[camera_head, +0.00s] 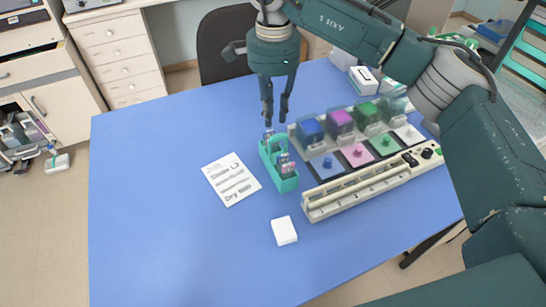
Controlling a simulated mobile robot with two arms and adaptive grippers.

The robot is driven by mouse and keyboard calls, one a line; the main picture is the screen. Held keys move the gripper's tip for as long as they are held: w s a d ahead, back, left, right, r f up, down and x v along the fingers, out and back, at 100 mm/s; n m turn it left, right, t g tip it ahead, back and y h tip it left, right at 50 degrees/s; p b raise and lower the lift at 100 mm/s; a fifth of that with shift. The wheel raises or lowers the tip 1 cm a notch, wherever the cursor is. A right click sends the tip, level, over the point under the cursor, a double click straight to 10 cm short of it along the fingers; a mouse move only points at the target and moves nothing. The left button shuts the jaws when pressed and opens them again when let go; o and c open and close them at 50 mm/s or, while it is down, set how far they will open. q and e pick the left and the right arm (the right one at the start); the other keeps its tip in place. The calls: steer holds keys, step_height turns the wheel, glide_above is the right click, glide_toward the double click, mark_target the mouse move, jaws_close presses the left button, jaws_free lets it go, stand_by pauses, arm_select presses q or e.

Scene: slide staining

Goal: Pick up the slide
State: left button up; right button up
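A teal slide holder (285,184) stands on the blue table near its middle. Small slides (283,160) with pinkish and dark labels sit upright in it. One more small labelled piece, probably a slide (268,134), shows at its far end, just under my gripper. My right gripper (276,122) points down over that far end, its two fingers apart with a gap between them. I cannot tell whether the fingertips touch the slide. My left gripper is not in view.
A printed sheet (231,180) lies to the left, a white block (284,231) in front. The table's left side (140,200) is clear. A dark chair stands behind.

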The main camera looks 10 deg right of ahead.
steer(key=p, duration=0.1)
glide_above(273, 146)
steer(key=f, duration=0.2)
steer(key=s+f, duration=0.1)
steer(key=f, duration=0.1)
steer(key=shift+d+f, duration=0.15)
steer(key=shift+f, duration=0.05)
steer(key=shift+s+f, duration=0.1)
steer(key=shift+f, duration=0.1)
steer(key=f, duration=0.1)
steer(key=f+p, duration=0.1)
steer(key=f, duration=0.1)
steer(key=shift+s+f, duration=0.1)
steer(key=shift+s, duration=0.2)
steer(key=f, duration=0.1)
steer(key=w+f, duration=0.1)
steer(key=shift+w+f+p, duration=0.3)
steer(key=shift+f+p, duration=0.05)
steer(key=shift+f, duration=0.05)
steer(key=shift+w+f, duration=0.2)
steer(key=shift+s+r, duration=0.1)
steer(key=shift+s, duration=0.05)
steer(key=shift+s+r, duration=0.1)
steer(key=shift+s, duration=0.05)
steer(key=c, duration=0.4)
